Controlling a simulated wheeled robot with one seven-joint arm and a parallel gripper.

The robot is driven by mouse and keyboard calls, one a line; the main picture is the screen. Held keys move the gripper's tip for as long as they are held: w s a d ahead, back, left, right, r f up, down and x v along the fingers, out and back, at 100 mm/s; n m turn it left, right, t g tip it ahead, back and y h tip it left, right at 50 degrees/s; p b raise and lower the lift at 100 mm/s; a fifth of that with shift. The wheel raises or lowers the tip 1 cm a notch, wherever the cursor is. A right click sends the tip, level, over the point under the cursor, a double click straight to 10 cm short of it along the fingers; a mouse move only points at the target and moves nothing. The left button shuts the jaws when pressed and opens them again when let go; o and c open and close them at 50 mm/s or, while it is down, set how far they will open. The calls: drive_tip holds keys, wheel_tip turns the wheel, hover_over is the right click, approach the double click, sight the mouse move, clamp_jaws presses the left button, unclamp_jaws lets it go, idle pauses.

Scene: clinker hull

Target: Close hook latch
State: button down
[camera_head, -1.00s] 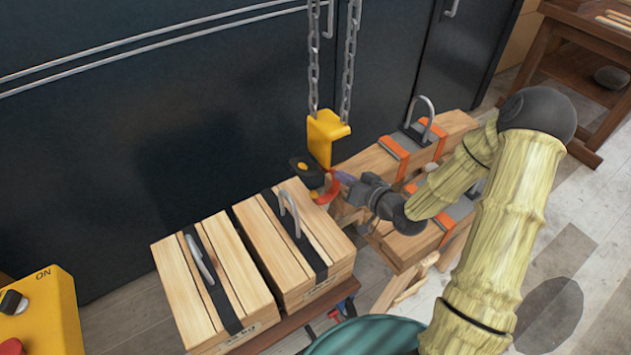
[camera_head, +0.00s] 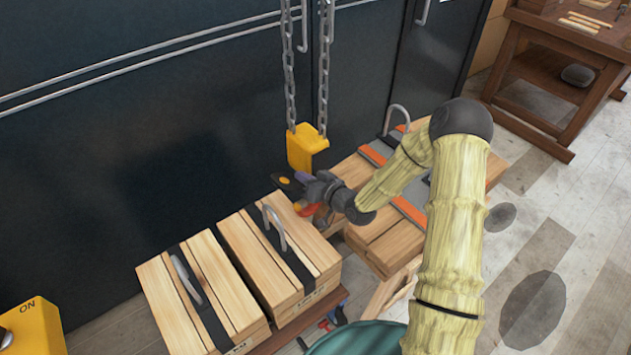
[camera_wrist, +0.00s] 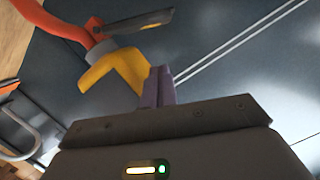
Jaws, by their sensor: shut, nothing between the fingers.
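A yellow hook block (camera_head: 305,148) hangs from two chains over the crates. A red hook (camera_head: 308,210) shows below it, mostly hidden by my gripper. A dark latch piece (camera_head: 288,186) sticks out to the left of the hook. In the wrist view, the red-orange hook (camera_wrist: 60,28) curves at the upper left, the dark latch (camera_wrist: 140,21) lies at its end, and a yellow part (camera_wrist: 112,70) is close by. My gripper (camera_head: 303,179) is shut and empty, beside the latch under the block. Its purple fingers (camera_wrist: 158,87) appear near the yellow part; contact is unclear.
Two wooden crates (camera_head: 195,295) with black straps and metal handles stand at front left. More crates (camera_head: 375,245) with orange straps stand behind the arm. A dark cabinet wall (camera_head: 130,150) closes the back. A yellow ON box (camera_head: 40,325) is at lower left.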

sight(288, 182)
drive_tip(key=shift+a+f+p, duration=0.15)
drive_tip(key=shift+a+f, duration=0.2)
drive_tip(key=shift+f, duration=0.3)
drive_tip(key=shift+a+f+p, duration=0.15)
drive_tip(key=shift+a+f, duration=0.25)
drive_tip(key=shift+f, duration=0.3)
drive_tip(key=shift+a+f+p, duration=0.15)
drive_tip(key=shift+a+f, duration=0.2)
drive_tip(key=shift+f, duration=0.3)
drive_tip(key=shift+w+f, duration=0.1)
drive_tip(key=shift+b, duration=0.35)
